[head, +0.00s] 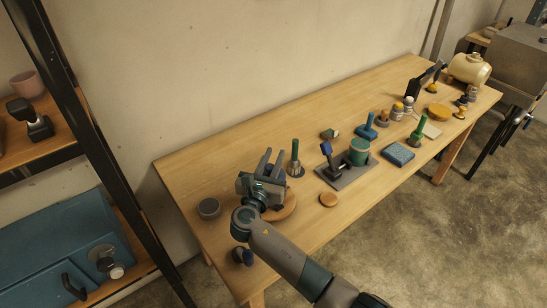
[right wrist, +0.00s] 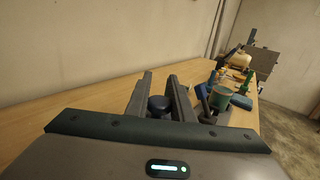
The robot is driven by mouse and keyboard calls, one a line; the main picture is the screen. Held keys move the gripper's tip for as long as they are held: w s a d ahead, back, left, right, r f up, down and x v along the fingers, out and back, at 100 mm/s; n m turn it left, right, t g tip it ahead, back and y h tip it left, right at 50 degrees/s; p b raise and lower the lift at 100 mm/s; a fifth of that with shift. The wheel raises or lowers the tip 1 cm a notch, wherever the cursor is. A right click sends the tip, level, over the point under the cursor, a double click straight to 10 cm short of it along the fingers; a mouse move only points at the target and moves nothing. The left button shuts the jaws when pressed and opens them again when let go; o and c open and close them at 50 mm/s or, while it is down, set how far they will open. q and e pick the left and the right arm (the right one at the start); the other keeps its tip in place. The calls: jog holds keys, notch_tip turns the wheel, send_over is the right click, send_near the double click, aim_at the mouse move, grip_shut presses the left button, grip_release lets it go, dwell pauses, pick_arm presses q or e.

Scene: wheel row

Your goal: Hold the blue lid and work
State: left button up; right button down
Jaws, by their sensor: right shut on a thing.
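My right gripper (head: 274,154) is over the near left part of the table, with its fingers pointing away toward the wall. In the right wrist view, a dark blue rounded knob (right wrist: 158,103) sits between the two fingers, and the gripper is shut on it; it looks like the blue lid's top. A little blue also shows between the fingers in the head view (head: 270,169). The rest of the held thing is hidden by the gripper. A round wooden disc (head: 285,210) lies below the gripper, partly covered. My left gripper is not in view.
Right of the gripper stand a green-handled tool (head: 294,158) and a grey plate (head: 348,177) bearing a green cup (head: 359,150) and a blue-topped lever (head: 327,150). The table's back left (head: 215,160) is clear.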

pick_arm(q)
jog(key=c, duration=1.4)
